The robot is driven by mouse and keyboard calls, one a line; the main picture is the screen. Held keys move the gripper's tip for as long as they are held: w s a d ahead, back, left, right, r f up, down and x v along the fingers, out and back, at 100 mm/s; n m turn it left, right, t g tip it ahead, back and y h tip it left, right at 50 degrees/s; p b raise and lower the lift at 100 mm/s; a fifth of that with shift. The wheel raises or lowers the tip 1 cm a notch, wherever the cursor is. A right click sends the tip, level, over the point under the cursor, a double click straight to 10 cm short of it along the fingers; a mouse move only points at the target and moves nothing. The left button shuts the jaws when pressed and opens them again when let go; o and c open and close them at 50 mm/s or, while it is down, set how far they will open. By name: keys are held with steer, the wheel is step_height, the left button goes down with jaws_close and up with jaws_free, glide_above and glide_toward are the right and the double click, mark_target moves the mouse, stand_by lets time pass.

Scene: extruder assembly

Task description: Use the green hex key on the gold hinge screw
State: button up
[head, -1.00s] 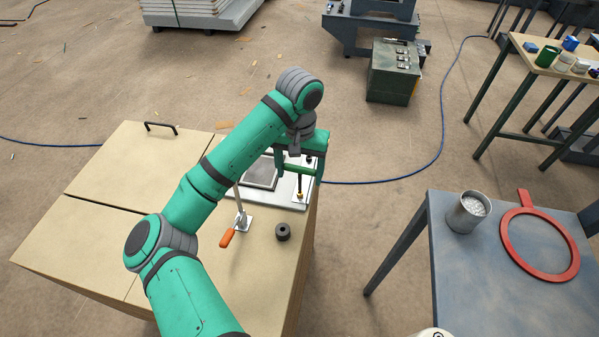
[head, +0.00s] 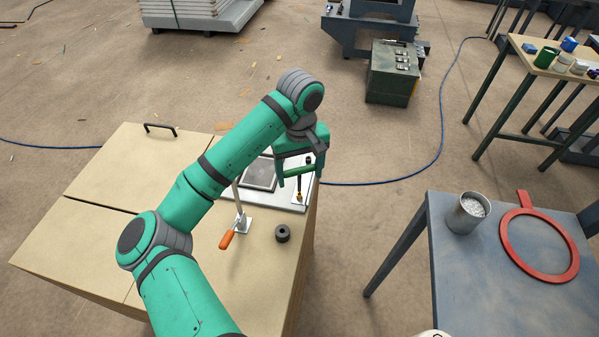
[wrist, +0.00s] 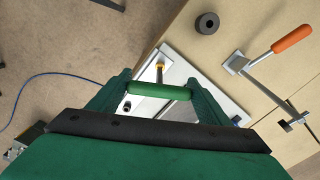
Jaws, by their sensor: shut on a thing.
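My gripper (head: 298,172) is shut on the green handle of the hex key (head: 299,170), which lies crosswise between the fingers; the handle also shows in the wrist view (wrist: 159,90). The key's dark shaft points down from the handle toward the gold hinge screw (head: 299,196) on the light metal plate (head: 289,207). In the wrist view the gold screw (wrist: 159,66) shows just beyond the handle. I cannot tell whether the key's tip is seated in the screw.
An orange-handled clamp (head: 227,239) and a dark ring (head: 282,233) are on the wooden bench (head: 190,265) near the plate. A dark square panel (head: 262,173) lies on the plate. A blue-grey table (head: 460,290) with a metal cup (head: 468,213) and red ring (head: 575,265) stands at right.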

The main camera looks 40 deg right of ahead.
steer(key=n, duration=0.4)
steer(key=shift+n, duration=0.3)
steer(key=n, duration=0.3)
steer(key=shift+d+n, duration=0.1)
steer(key=shift+n, duration=0.2)
steer(key=n, duration=0.3)
steer(key=shift+f+n, duration=0.1)
steer(key=shift+n, duration=0.2)
steer(key=n, duration=0.4)
steer(key=shift+d, duration=0.1)
steer(key=shift+f, duration=0.95)
steer(key=o, duration=0.6)
steer(key=c, duration=0.6)
